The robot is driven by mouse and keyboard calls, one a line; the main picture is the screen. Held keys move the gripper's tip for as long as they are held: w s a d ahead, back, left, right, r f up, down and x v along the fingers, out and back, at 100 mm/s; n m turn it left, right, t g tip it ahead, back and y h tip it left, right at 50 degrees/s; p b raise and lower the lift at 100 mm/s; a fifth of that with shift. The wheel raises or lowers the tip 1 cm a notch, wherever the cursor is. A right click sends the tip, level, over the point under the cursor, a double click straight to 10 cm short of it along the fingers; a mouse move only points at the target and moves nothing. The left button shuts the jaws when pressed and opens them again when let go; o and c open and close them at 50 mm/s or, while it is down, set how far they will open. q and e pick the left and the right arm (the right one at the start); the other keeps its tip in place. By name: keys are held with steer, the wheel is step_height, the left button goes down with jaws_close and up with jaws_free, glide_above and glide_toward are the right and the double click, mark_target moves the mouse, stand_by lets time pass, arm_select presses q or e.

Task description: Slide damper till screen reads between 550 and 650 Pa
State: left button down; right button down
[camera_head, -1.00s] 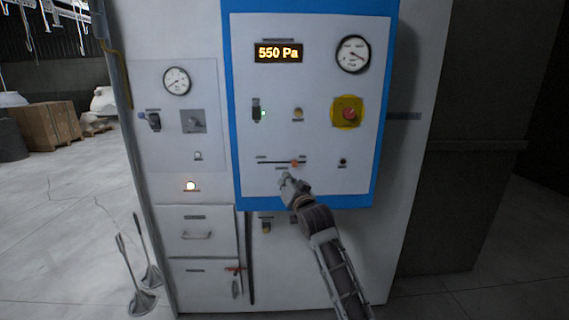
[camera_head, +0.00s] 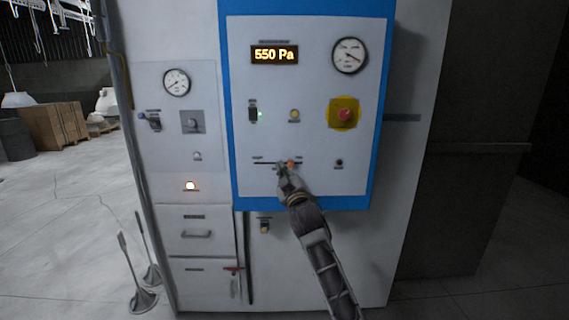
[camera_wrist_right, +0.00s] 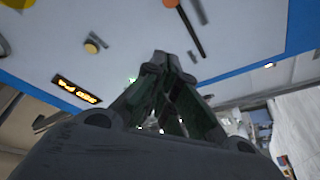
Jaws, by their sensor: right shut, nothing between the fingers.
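The screen (camera_head: 274,55) on the blue-edged panel reads 550 Pa; it also shows tilted in the wrist view (camera_wrist_right: 76,90). The damper is an orange knob (camera_head: 291,164) on a short dark horizontal slot (camera_head: 263,162), right of the slot's middle. It shows at the wrist view's top edge (camera_wrist_right: 170,3). My right gripper (camera_head: 282,166) is shut and empty, its tips just left of the knob in the head view. In the wrist view its tips (camera_wrist_right: 171,56) are together, apart from the knob in the picture. Contact cannot be told. My left gripper is not in view.
A red button on a yellow plate (camera_head: 344,113) and a round gauge (camera_head: 349,56) sit right on the panel. Left are a second gauge (camera_head: 176,82) and drawers (camera_head: 195,233).

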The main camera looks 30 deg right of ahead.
mark_target(291, 164)
steer(key=shift+n, duration=0.6)
steer(key=shift+w+d, duration=0.1)
